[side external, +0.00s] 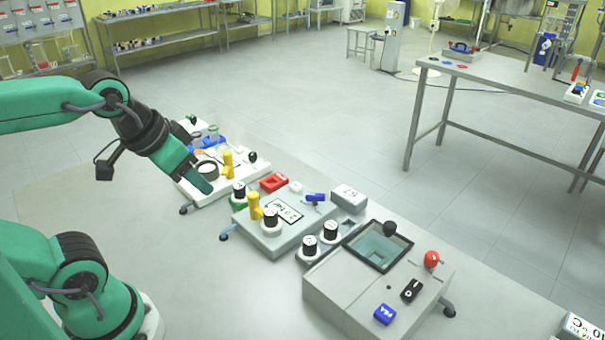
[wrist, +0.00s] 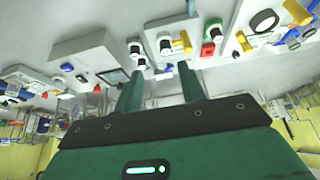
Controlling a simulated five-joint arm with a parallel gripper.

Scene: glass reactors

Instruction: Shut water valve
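A small blue valve handle (side external: 315,198) sits on the back part of the middle grey console (side external: 262,236). It also shows in the wrist view (wrist: 165,70), seen between my fingers. No readable label tells me which fitting is the water valve. My gripper (side external: 203,184) is in the air, left of the middle console and in front of the far console in the side view. Its two green fingers (wrist: 159,76) are apart in the wrist view, with nothing held between them.
A larger box (side external: 345,297) with a square opening and a red knob (side external: 431,259) stands to the right.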

